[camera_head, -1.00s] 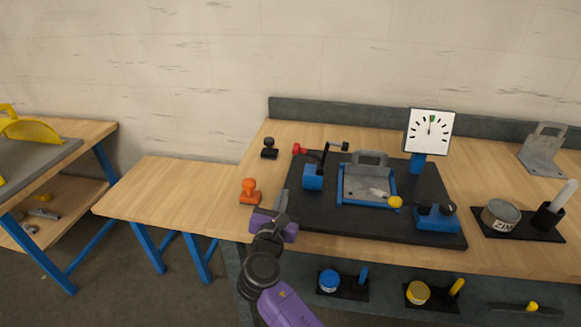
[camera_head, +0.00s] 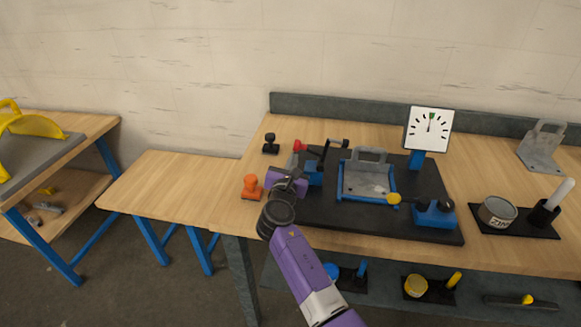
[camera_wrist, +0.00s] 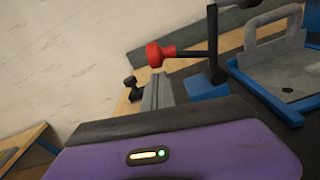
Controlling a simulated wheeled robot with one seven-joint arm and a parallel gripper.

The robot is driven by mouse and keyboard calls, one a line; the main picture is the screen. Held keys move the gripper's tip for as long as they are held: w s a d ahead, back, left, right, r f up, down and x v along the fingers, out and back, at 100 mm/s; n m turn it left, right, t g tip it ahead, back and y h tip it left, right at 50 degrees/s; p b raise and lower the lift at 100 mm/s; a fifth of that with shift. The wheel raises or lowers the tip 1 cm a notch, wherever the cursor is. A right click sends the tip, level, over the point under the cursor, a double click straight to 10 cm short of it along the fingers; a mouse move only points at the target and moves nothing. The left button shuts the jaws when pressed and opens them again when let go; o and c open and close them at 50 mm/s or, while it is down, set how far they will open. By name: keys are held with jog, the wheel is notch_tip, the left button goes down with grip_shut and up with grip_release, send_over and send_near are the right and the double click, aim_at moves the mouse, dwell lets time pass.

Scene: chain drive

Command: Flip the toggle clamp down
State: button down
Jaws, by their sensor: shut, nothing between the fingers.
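The toggle clamp has a blue base (camera_head: 315,175), a black post and a red-tipped handle (camera_head: 299,145). The handle sticks out to the left, away from the blue-framed fixture. In the wrist view the red tip (camera_wrist: 155,54) and black post (camera_wrist: 212,45) show above and beyond my fingers. My gripper (camera_head: 292,162) is shut and empty, just left of the clamp base and near side of the red tip. It partly hides the base in the head view. In the wrist view its grey fingers (camera_wrist: 158,93) point toward the red tip; I cannot tell whether they touch.
A grey bracket plate (camera_head: 368,182) sits in the blue fixture on the dark board. An orange stamp (camera_head: 251,187) and a black stamp (camera_head: 270,144) stand on the bench at left. A dial gauge (camera_head: 428,129) and a blue knob box (camera_head: 434,215) are on the right.

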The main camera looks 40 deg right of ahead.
aim_at(301, 149)
jog(key=shift+s+d+r+m, duration=0.1)
jog(key=shift+d+r+m, duration=0.05)
jog(key=shift+r+m, duration=0.35)
dwell(0.4)
jog(key=r+m, duration=0.1)
jog(key=s+d+r+m, duration=0.1)
jog(key=m, duration=0.1)
jog(key=shift+s+r+p, duration=0.1)
jog(key=shift+s+p, duration=0.05)
jog(key=shift+p, duration=0.2)
jog(key=s+d+r+m+t+b, duration=0.1)
jog(key=s+d+m+b, duration=0.3)
jog(key=m, duration=0.7)
jog(key=shift+s+d+r+m, duration=0.4)
jog(key=shift+s+d+r, duration=0.15)
jog(key=shift+s, duration=0.75)
jog(key=shift+s+d, duration=0.1)
